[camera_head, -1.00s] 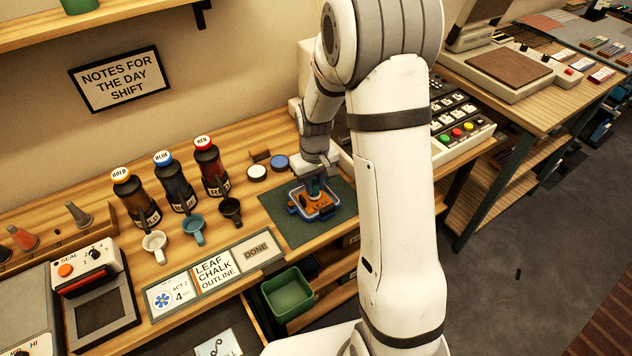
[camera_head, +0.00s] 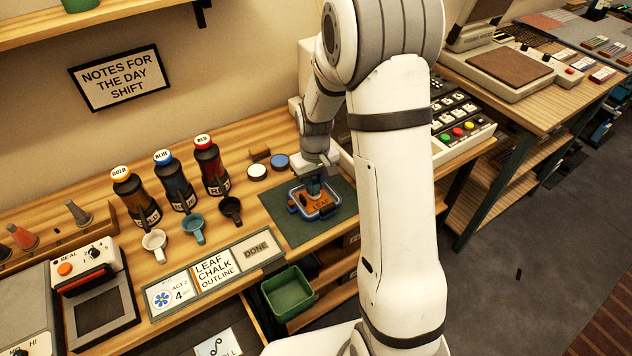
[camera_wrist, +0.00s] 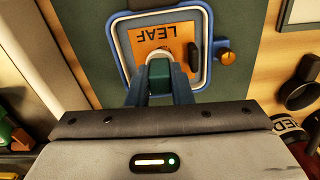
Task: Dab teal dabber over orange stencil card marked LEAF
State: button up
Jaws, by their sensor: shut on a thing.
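The orange stencil card (camera_head: 321,205) marked LEAF lies inside a blue-rimmed frame (camera_head: 299,211) on the dark green mat. In the wrist view the card (camera_wrist: 180,38) shows its word upside down, with a dark oval mark or opening beside it. My gripper (camera_wrist: 159,86) is shut on the teal dabber (camera_wrist: 159,77), which has a pale end. In the head view the dabber (camera_head: 314,186) is over the back part of the card, beside the word. I cannot tell whether its tip touches the card.
Labelled bottles GOLD (camera_head: 135,195), BLUE (camera_head: 175,182) and RED (camera_head: 211,166) stand left of the mat (camera_head: 285,228), with small cups (camera_head: 194,230) in front. A green bin (camera_head: 287,293) sits below the table edge.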

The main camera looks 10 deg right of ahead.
dwell(0.4)
jog(key=shift+r+p, duration=2.3)
jog(key=shift+r, duration=1.2)
